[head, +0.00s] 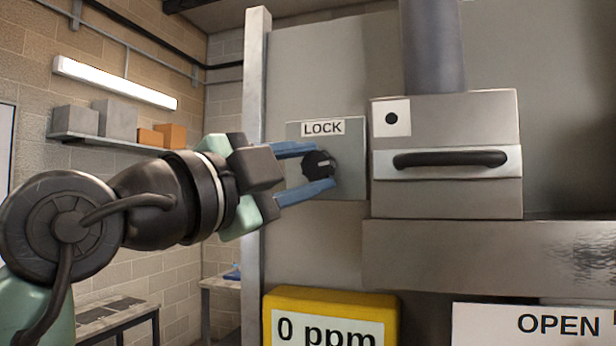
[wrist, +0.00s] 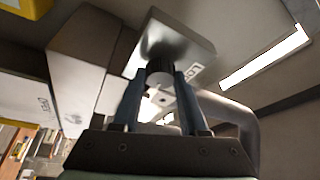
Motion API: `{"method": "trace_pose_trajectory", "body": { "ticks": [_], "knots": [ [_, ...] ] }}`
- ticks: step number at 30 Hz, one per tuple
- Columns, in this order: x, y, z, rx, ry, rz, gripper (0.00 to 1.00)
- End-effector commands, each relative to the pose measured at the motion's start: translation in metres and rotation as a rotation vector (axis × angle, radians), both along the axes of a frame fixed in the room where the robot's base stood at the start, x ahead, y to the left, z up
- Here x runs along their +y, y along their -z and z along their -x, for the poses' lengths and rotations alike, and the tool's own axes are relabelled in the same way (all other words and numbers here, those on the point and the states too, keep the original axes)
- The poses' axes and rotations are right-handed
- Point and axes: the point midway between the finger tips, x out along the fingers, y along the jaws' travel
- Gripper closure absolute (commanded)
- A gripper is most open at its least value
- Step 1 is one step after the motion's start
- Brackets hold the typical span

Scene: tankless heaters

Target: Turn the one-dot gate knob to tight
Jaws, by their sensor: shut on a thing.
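The black gate knob (head: 318,165) sits on a grey plate (head: 350,185) labelled LOCK. A pale pointer mark shows on its face. To its right is a grey metal box with one black dot on a white tag (head: 391,118). My gripper (head: 325,166) reaches in from the left, with one blue finger above the knob and one below it, shut on it. In the wrist view the knob (wrist: 160,72) is between the two fingers (wrist: 160,85), and the plate (wrist: 180,45) is behind it. No tight mark is readable near the knob.
The box (head: 450,195) has a black bar handle (head: 450,159) and a pipe (head: 432,45) above. A yellow meter (head: 330,300) reading 0 ppm is below the plate. An OPEN sign (head: 540,325) is at lower right. A pale post (head: 256,150) stands behind my gripper.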

Motion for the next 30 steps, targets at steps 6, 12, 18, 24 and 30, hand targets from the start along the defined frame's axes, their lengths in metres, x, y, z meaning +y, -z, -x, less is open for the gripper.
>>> {"method": "trace_pose_trajectory", "body": {
  "ticks": [6,12,18,24,30],
  "knots": [
    [0.0006,-0.0035,-0.0006,-0.061,0.000,-0.191,1.00],
    [0.0010,-0.0049,-0.0008,-0.112,-0.001,-0.342,1.00],
    [0.0015,-0.0050,-0.0008,-0.149,-0.002,-0.453,1.00],
    [0.0016,-0.0049,-0.0009,-0.169,-0.003,-0.517,1.00],
    [0.0017,-0.0047,-0.0009,-0.178,-0.003,-0.541,1.00]
  ]
}}
